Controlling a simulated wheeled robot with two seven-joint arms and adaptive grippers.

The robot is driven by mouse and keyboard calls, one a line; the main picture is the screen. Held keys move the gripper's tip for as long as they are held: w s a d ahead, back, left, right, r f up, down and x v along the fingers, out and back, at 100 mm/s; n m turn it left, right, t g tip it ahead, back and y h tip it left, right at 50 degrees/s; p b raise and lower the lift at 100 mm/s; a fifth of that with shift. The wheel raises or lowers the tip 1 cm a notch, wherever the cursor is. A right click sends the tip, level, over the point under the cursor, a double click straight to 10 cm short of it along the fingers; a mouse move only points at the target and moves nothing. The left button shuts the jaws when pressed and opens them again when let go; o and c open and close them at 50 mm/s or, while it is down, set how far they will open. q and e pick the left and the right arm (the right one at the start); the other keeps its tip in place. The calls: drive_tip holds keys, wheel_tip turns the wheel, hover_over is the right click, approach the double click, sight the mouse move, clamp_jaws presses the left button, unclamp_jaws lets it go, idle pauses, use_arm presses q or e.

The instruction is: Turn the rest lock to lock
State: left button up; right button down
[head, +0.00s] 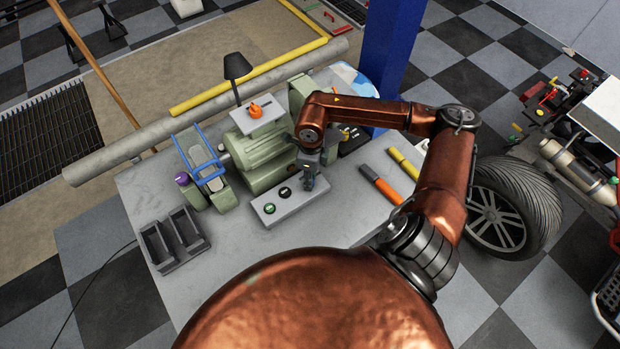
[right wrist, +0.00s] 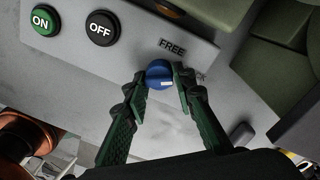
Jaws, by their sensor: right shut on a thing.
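The rest lock is a round blue knob (right wrist: 159,73) with a white mark toward its lower right, on a light grey panel (head: 268,214). My right gripper (right wrist: 159,77) is shut on the knob, one green finger on each side. In the head view my right gripper (head: 311,181) reaches down at the panel's right end and largely hides the knob. My left gripper is not in view.
A green ON button (right wrist: 45,20) and a black OFF button (right wrist: 102,28) sit left of the knob. A green machine (head: 262,150) stands behind the panel. Grey bins (head: 176,243) stand at left; an orange-and-black tool (head: 381,185) lies at right on the grey bench.

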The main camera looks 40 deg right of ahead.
drive_tip(key=c, duration=1.6)
unclamp_jaws()
drive_tip(key=shift+w, duration=0.1)
drive_tip(key=r, duration=1.2)
drive_tip(key=shift+w+d, duration=0.1)
drive_tip(key=shift+d, duration=0.15)
